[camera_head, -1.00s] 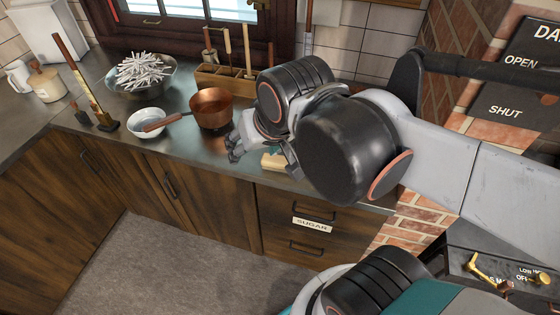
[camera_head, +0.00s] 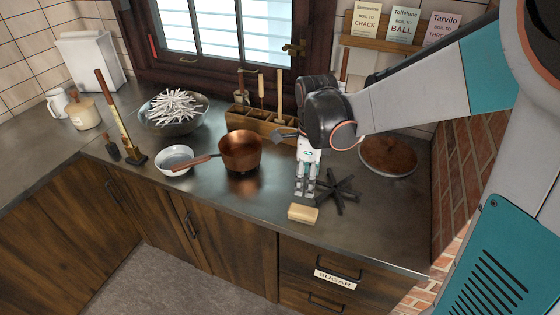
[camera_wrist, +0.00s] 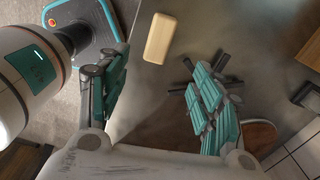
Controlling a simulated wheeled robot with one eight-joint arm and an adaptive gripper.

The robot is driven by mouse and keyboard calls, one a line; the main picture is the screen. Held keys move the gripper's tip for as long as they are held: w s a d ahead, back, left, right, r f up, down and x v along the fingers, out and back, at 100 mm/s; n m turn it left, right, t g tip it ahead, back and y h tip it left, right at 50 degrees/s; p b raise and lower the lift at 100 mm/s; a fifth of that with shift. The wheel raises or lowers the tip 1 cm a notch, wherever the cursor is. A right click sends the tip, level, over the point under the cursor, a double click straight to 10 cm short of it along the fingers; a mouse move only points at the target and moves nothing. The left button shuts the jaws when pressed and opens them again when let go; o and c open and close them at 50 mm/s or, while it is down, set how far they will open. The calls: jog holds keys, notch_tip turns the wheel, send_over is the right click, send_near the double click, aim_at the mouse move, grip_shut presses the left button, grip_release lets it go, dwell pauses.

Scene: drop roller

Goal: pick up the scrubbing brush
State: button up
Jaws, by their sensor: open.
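A pale wooden block (camera_head: 303,213), which looks like the scrubbing brush, lies on the counter near its front edge, above the sugar drawer. No bristles show. In the wrist view the same block (camera_wrist: 160,38) lies beyond the fingertips, roughly between the lines of the two fingers. My gripper (camera_head: 305,193) points down just behind the block in the head view, apart from it. In the wrist view its fingers (camera_wrist: 155,64) are spread wide with nothing between them.
A black star-shaped stand (camera_head: 340,190) lies right beside my gripper, partly behind the right finger in the wrist view. A copper pan (camera_head: 240,155) and white bowl (camera_head: 174,160) stand to the left. A wooden caddy (camera_head: 265,122) and round dish (camera_head: 388,156) are behind. Counter left of the block is clear.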

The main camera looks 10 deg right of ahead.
jog(key=b, duration=0.3)
send_over(303, 210)
jog(key=shift+m, duration=0.4)
jog(key=f, duration=0.9)
jog(key=shift+d+f, duration=0.1)
jog(key=shift+d, duration=0.2)
jog(key=f+b, duration=0.1)
jog(key=f, duration=0.2)
jog(key=f+b, duration=0.1)
jog(key=f, duration=0.1)
jog(key=shift+w+a+f+b, duration=0.1)
jog(key=shift+a+f+b, duration=0.05)
jog(key=shift+a+b, duration=0.15)
jog(key=c, duration=1.3)
jog(key=shift+r, duration=0.2)
notch_tip(303, 210, up, 20)
jog(key=p, duration=0.7)
jog(key=shift+f, duration=0.1)
